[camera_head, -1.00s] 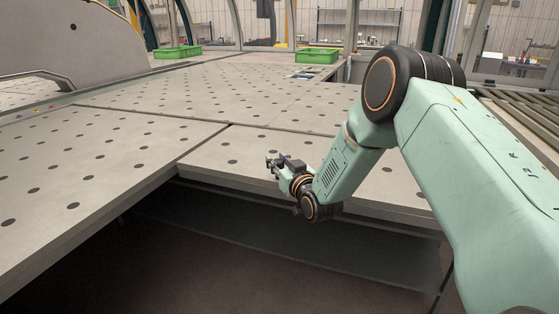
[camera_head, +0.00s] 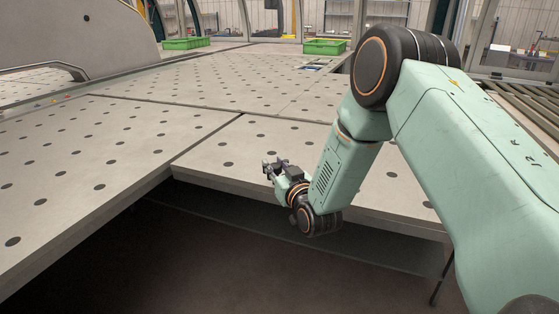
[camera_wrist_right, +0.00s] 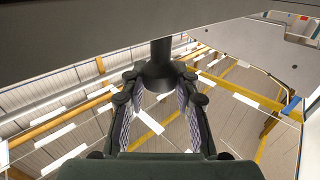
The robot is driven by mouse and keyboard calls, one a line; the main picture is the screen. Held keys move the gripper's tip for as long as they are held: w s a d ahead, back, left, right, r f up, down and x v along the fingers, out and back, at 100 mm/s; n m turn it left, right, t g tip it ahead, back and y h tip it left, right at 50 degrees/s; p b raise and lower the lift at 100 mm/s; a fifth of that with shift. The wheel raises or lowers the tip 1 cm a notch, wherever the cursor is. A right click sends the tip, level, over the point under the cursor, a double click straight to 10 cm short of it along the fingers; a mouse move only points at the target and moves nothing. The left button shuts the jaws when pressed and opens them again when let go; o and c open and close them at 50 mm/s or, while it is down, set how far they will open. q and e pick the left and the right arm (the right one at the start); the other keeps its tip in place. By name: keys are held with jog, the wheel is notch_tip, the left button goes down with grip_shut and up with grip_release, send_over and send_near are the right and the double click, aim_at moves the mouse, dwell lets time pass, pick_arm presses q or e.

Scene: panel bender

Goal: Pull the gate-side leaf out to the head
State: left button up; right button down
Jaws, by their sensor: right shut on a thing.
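The leaf (camera_head: 206,159) is a pale grey slab with dark round holes, right of a seam with the large left panel. Its front edge faces me above a dark gap. My right gripper (camera_head: 275,167) is at this front edge. In the right wrist view, the leaf's underside (camera_wrist_right: 70,35) spans the top, and a dark post with a flared end (camera_wrist_right: 161,65) hangs from it. My right fingers (camera_wrist_right: 160,84) stand on either side of that post, shut on it. The contact itself is partly hidden. My left gripper is not in view.
The left table panel (camera_head: 70,160) reaches nearer to me than the leaf. The rear table (camera_head: 200,82) lies behind the leaf. Green crates (camera_head: 325,47) stand at the back. A roller conveyor (camera_head: 520,112) runs at the right. Below the leaf is dark open space (camera_head: 230,260).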

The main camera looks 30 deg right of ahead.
jog(key=s+a, duration=0.5)
jog(key=shift+a+p, duration=0.35)
jog(key=shift+a, duration=0.05)
jog(key=c, duration=1)
grip_release()
jog(key=shift+w, duration=0.1)
jog(key=s, duration=1.2)
jog(key=shift+a, duration=0.45)
jog(key=shift+s, duration=0.1)
